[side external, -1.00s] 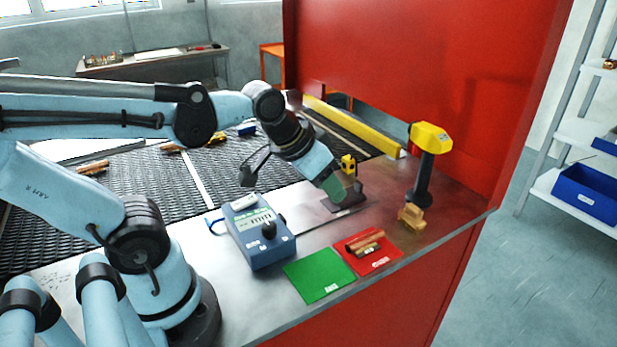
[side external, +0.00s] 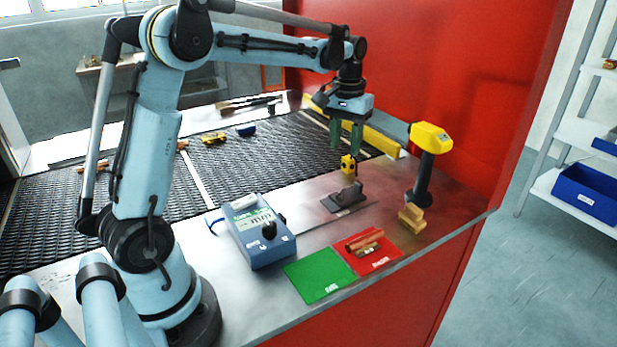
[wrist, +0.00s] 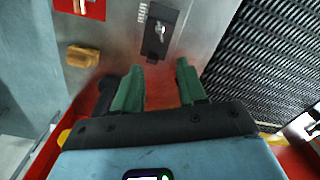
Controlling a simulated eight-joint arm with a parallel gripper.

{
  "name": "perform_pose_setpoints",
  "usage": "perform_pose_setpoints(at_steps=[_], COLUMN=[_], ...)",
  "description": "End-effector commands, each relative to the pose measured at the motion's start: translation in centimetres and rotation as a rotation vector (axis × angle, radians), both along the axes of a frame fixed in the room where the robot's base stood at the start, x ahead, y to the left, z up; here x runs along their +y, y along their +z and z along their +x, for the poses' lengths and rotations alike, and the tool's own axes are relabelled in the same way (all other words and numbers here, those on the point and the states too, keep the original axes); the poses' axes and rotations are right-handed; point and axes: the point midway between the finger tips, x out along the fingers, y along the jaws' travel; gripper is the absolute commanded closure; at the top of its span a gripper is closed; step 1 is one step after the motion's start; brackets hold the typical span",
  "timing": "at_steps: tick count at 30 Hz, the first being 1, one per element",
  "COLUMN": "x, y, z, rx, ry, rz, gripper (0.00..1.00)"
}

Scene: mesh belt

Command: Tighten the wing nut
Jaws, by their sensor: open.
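The wing nut (wrist: 159,30) appears as a small shiny metal piece on a dark fixture (wrist: 154,46) in the wrist view. In the side view the dark fixture (side external: 344,199) stands on the metal bench top, and the wing nut is too small to make out. My gripper (side external: 346,149) points down above and behind the fixture, clear of it. Its two green fingers are apart with nothing between them, as the wrist view also shows (wrist: 160,68). The fixture lies ahead of the fingertips there.
A blue meter box (side external: 262,236), a green mat (side external: 318,276) and a red mat (side external: 382,265) with brown pieces lie left and front. A yellow-black scanner (side external: 428,160) and a tan block (side external: 411,217) stand right.

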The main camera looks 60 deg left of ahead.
Motion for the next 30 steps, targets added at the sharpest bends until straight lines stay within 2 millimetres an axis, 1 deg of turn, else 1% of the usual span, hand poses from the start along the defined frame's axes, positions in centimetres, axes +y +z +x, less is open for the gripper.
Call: perform_pose_setpoints(at_steps=[5,8,11,21,25,30], x=[0.3,0.3,0.3,0.3,0.3,0.3], y=[-0.8,-1.8,-3.3,-9.3,-10.9,-12.1], z=[0.2,0.2,0.2,0.2,0.2,0.2], rx=[0.012,0.011,0.011,0.010,0.010,0.009], ry=[0.009,0.008,0.008,0.007,0.007,0.007], rz=[-0.004,-0.003,-0.003,-0.003,-0.003,-0.002], gripper=[0.59,0.59,0.59,0.59,0.59,0.59])
